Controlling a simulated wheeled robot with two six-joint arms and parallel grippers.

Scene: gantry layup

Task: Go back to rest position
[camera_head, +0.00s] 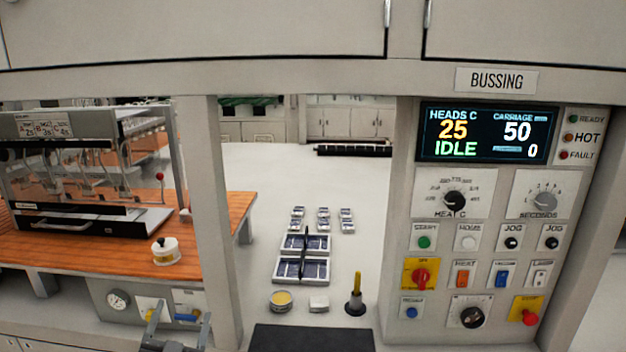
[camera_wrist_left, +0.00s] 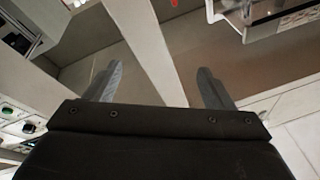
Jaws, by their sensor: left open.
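My left gripper (camera_head: 177,326) shows at the bottom of the head view, left of the middle, in front of the machine's lower frame. It is open, with its two fingers apart. In the left wrist view my left gripper (camera_wrist_left: 158,88) has nothing between its fingers, and a pale frame post (camera_wrist_left: 150,50) passes behind the gap. My right gripper is not in view.
A control panel (camera_head: 487,215) reading IDLE stands at the right. Dark blue panels (camera_head: 302,269), a yellow-topped tin (camera_head: 281,300) and a yellow-handled tool (camera_head: 356,297) sit on the pale surface (camera_head: 265,180). An orange wooden bench (camera_head: 90,250) is at the left. A dark mat (camera_head: 312,338) lies in front.

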